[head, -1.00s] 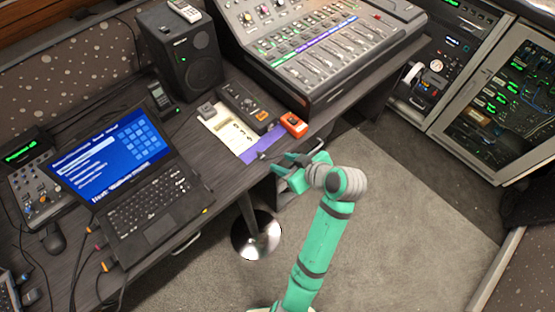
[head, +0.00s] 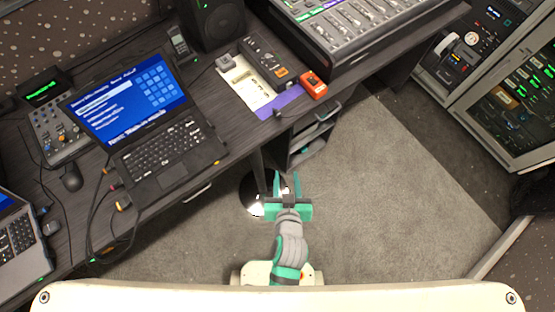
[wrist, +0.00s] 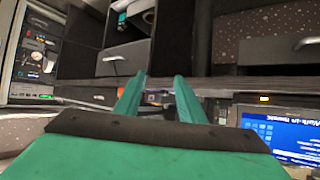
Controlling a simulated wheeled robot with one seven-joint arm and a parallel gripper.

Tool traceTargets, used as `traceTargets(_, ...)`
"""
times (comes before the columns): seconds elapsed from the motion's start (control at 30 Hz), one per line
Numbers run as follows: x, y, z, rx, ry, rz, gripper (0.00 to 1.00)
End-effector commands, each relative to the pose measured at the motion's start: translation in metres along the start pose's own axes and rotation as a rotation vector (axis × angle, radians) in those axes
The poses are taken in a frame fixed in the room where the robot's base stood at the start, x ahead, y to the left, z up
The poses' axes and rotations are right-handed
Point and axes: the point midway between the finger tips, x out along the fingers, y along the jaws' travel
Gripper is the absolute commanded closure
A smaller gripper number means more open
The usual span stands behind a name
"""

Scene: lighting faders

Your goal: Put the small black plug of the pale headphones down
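A small black item (head: 277,113), which may be the plug, lies at the front edge of the desk beside a purple strip (head: 283,104). It is too small to identify for certain. I see no pale headphones in either view. My gripper (head: 286,177) is over the floor in front of the desk, well apart from that item. In the wrist view my gripper's two green fingers (wrist: 159,80) are spread, with nothing visible held between them.
The dark desk (head: 200,170) carries a laptop (head: 160,150), an orange device (head: 313,85), a cream sheet (head: 247,85) and a mixing console (head: 350,25). A drawer unit (head: 315,135) stands below. Cables (head: 100,215) run near the left edge. Grey floor (head: 390,180) is clear at right.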

Motion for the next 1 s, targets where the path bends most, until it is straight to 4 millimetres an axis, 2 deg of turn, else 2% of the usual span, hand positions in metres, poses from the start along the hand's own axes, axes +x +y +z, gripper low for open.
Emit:
traceTargets(0.03,-0.015,-0.003,0.009,0.002,0.011,0.013,0.64)
traceTargets(0.2,-0.065,-0.007,0.015,-0.002,0.095,0.051,0.64)
traceTargets(0.4,-0.127,-0.015,0.008,-0.021,0.206,0.048,0.64)
traceTargets(0.5,-0.152,-0.02,0.0,-0.028,0.254,0.032,0.64)
traceTargets(0.7,-0.177,-0.028,-0.009,-0.039,0.305,0.003,0.64)
traceTargets(1.0,-0.179,-0.029,-0.011,-0.038,0.311,0.001,0.64)
